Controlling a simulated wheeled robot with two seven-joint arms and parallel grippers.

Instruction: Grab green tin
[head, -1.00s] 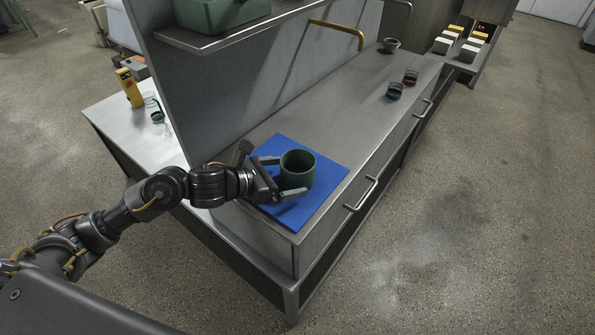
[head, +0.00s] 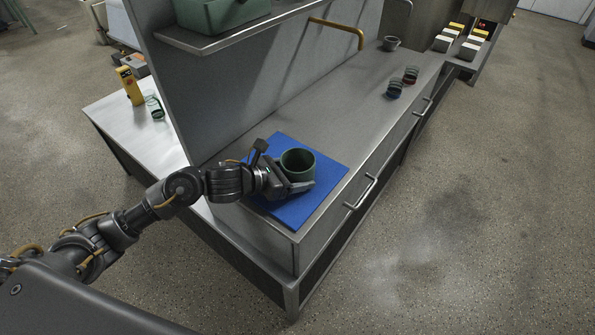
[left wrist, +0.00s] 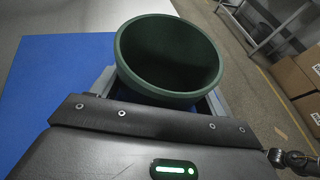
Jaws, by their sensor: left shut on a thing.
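The green tin (head: 298,166) is an open, empty-looking round cup on the blue mat (head: 327,176) at the near end of the metal counter. My left gripper (head: 292,180) comes in from the left and is shut on the tin, with its near finger along the tin's side. In the left wrist view the tin (left wrist: 168,58) stands right in front of the gripper (left wrist: 160,100), its dark inside and round rim showing. The lower part of the tin is partly hidden by the gripper. My right gripper is not in view.
A shelf (head: 225,38) with a green bin (head: 222,12) overhangs the counter's back panel. The middle of the counter (head: 335,108) is clear.

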